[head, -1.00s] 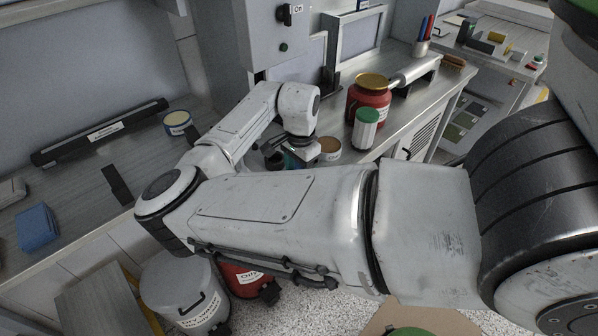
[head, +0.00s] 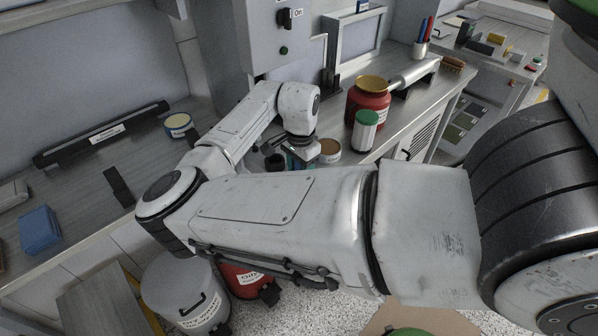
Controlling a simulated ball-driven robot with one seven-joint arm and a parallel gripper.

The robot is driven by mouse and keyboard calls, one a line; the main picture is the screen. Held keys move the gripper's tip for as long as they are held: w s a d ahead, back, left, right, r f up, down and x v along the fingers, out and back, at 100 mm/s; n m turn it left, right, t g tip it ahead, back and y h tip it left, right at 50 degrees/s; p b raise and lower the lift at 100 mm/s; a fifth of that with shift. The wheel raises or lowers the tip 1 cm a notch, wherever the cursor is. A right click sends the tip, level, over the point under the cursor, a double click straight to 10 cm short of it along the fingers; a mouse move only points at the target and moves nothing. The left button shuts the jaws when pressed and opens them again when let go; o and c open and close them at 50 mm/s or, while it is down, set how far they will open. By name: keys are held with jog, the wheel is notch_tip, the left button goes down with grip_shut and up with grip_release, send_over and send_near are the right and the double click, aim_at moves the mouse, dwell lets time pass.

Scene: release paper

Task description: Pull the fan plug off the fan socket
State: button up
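I cannot make out the fan plug or the fan socket in the head view. My gripper (head: 294,154) is at the far end of my arm, low over the workbench in the middle of the picture. My own forearm hides much of it, and its fingers are too small and dark to tell open from shut. A small teal thing (head: 293,162) and a dark round thing (head: 275,162) show right by it, partly hidden. I cannot tell whether my gripper touches either.
An open brown-topped tin (head: 330,151), a green-lidded jar (head: 365,131) and a red canister (head: 368,101) stand right of my gripper. A grey control box with a black switch (head: 285,17) is behind. Bins stand on the floor below.

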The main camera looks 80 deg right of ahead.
jog(key=shift+r+p, duration=1.7)
jog(key=shift+r, duration=0.4)
jog(key=shift+w, duration=0.1)
